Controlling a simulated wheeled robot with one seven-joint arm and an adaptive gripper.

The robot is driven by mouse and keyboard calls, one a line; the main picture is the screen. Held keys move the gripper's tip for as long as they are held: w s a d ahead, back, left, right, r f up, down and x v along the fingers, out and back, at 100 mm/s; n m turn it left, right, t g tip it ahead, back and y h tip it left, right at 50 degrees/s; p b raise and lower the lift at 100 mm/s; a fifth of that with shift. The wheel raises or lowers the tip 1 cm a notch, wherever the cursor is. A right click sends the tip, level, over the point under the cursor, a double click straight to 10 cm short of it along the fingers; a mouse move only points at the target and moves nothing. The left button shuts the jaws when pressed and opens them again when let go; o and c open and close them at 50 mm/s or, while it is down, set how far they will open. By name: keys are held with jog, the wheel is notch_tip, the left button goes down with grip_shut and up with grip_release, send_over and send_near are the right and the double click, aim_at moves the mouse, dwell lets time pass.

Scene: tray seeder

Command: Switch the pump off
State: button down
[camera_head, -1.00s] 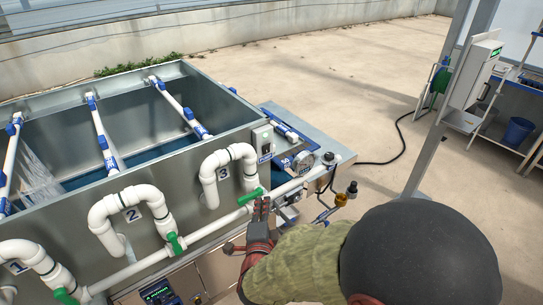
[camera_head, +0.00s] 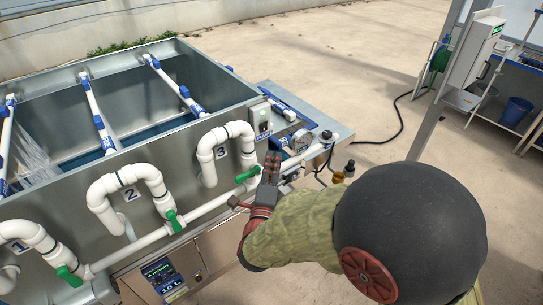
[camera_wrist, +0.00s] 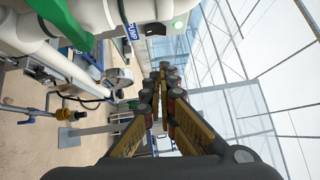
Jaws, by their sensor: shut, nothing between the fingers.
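The pump switch box (camera_head: 261,120) is a small light grey box on the tank's front wall, near its right corner, above a blue label. In the wrist view the blue PUMP label (camera_wrist: 129,36) shows at the top, beside the box (camera_wrist: 160,22), which has a lit green spot (camera_wrist: 178,25). My gripper (camera_head: 274,157) is shut and empty, with its fingers pointing up just below and right of the box. In the wrist view my gripper's fingertips (camera_wrist: 164,68) are together, below the box and apart from it in the picture. The switch's exact position is too small to tell.
White pipes with a green valve handle (camera_head: 248,173) run close left of my gripper. A round gauge (camera_head: 302,140) is to its right. The metal tank (camera_head: 60,200) stands behind, with water spraying at left. A control panel (camera_head: 162,277) is below. Open floor lies at right.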

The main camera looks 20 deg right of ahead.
aim_at(264, 126)
jog(key=shift+w+d+r+b, duration=0.2)
jog(key=shift+w+d, duration=0.1)
jog(key=shift+w, duration=1.55)
jog(key=shift+w+d+r+b, duration=0.15)
jog(key=shift+w+d, duration=0.2)
jog(key=shift+w, duration=1.45)
jog(key=shift+w+d+r+b, duration=0.2)
jog(key=shift+w+d, duration=0.1)
jog(key=shift+w, duration=1.55)
jog(key=shift+w+b, duration=0.1)
jog(key=shift+b, duration=0.25)
jog(key=shift+w+a+r+b, duration=0.1)
jog(key=shift+w+r+b, duration=0.1)
jog(key=shift+b, duration=0.1)
